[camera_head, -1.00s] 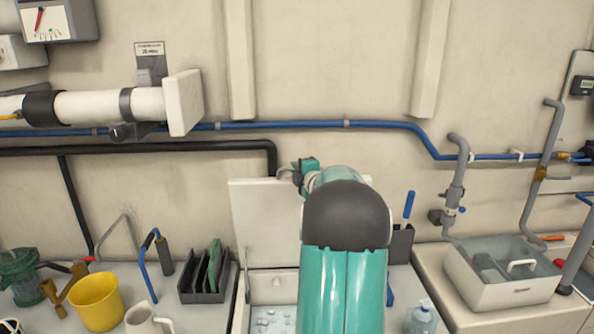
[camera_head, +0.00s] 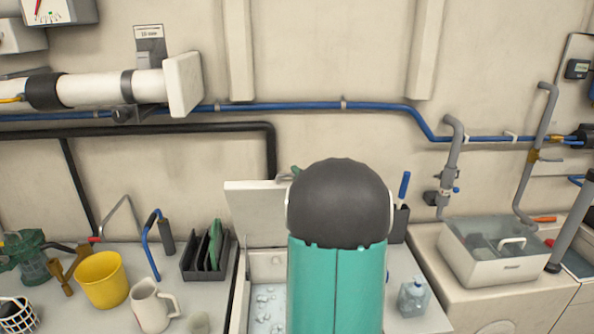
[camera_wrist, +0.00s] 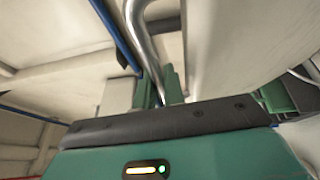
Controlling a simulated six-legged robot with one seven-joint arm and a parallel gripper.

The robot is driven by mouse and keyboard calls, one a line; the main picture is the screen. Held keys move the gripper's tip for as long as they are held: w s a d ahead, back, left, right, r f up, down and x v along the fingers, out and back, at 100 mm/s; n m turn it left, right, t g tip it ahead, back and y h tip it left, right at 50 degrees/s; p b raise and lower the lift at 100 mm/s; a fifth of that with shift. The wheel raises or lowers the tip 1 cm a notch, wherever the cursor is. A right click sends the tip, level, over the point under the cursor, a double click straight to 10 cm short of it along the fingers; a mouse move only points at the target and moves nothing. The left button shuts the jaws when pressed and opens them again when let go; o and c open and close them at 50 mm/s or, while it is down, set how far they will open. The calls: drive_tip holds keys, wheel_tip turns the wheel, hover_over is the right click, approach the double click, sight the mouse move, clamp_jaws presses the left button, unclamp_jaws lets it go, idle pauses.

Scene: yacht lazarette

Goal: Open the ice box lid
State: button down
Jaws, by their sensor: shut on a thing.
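The ice box lid (camera_head: 252,212) is a pale panel, raised at the back of the ice box (camera_head: 239,301) in the head view. Ice cubes show in the open box below it. A bent metal handle (camera_head: 283,177) shows at the lid's top edge, and its bar runs through the wrist view (camera_wrist: 146,38). My gripper (camera_wrist: 165,88) is shut on the handle in the wrist view, with green fingers beside the bar. The pale lid also fills the upper right of the wrist view (camera_wrist: 235,40). My arm hides the gripper and the lid's right part in the head view.
A dark rack (camera_head: 207,256), yellow cup (camera_head: 102,281) and white mug (camera_head: 150,306) stand left of the box. A blue pipe (camera_head: 290,106) and a black pipe (camera_head: 190,128) run along the wall behind.

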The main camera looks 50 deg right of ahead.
drive_tip(key=shift+f, duration=0.1)
drive_tip(key=c, duration=1.5)
unclamp_jaws()
drive_tip(key=shift+s, duration=0.1)
drive_tip(key=v, duration=1.3)
drive_tip(key=shift+s+a, duration=0.2)
drive_tip(key=shift+s, duration=0.05)
